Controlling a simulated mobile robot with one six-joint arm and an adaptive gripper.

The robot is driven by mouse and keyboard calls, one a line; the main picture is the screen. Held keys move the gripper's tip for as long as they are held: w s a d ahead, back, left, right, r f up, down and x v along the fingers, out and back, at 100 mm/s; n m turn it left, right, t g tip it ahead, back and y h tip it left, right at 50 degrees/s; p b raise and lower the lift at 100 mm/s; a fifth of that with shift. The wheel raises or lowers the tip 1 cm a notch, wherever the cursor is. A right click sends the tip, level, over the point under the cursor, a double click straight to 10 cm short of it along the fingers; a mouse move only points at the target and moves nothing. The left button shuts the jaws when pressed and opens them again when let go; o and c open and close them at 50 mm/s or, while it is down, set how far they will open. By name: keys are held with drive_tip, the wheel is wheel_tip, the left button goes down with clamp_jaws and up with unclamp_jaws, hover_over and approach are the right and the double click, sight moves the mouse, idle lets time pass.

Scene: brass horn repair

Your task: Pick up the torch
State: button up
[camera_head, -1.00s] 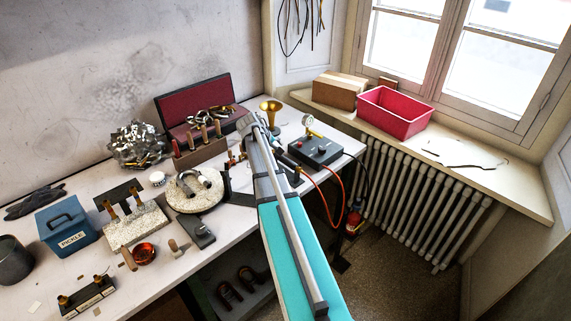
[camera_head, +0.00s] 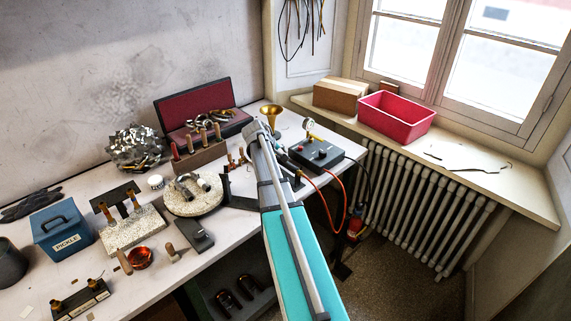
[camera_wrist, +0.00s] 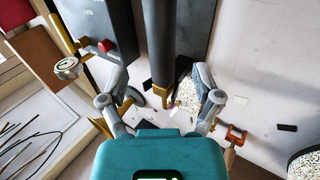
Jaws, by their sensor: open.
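The torch (camera_wrist: 159,42) shows in the wrist view as a dark cylinder with a brass-coloured part at its lower end. It runs down from the top edge between the fingers of my gripper (camera_wrist: 160,92). The fingers are open, one on each side, with gaps visible; I see no contact. In the head view the torch (camera_head: 287,163) is a small dark shape on the bench beside my arm, partly hidden by it. My gripper is mostly hidden behind my arm there.
A black control box (camera_head: 316,154) with a gauge and red hose (camera_head: 331,213) stands right of the torch. A brass bell (camera_head: 271,112) stands behind. A turntable (camera_head: 195,196) and tool rack (camera_head: 199,157) lie left. A red bin (camera_head: 397,120) sits on the sill.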

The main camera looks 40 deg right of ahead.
drive_tip(key=shift+b+x, duration=2.05)
drive_tip(key=shift+x, duration=0.45)
drive_tip(key=shift+a+f, duration=0.1)
clamp_jaws()
drive_tip(key=shift+r, duration=0.25)
wheel_tip(320, 180, up, 3)
drive_tip(key=p, duration=0.3)
drive_tip(key=s+a+r+p, duration=0.9)
drive_tip(key=s+p, duration=0.1)
drive_tip(key=shift+s+a+r, duration=0.2)
drive_tip(key=shift+s+r, duration=0.05)
drive_tip(key=shift+r, duration=0.05)
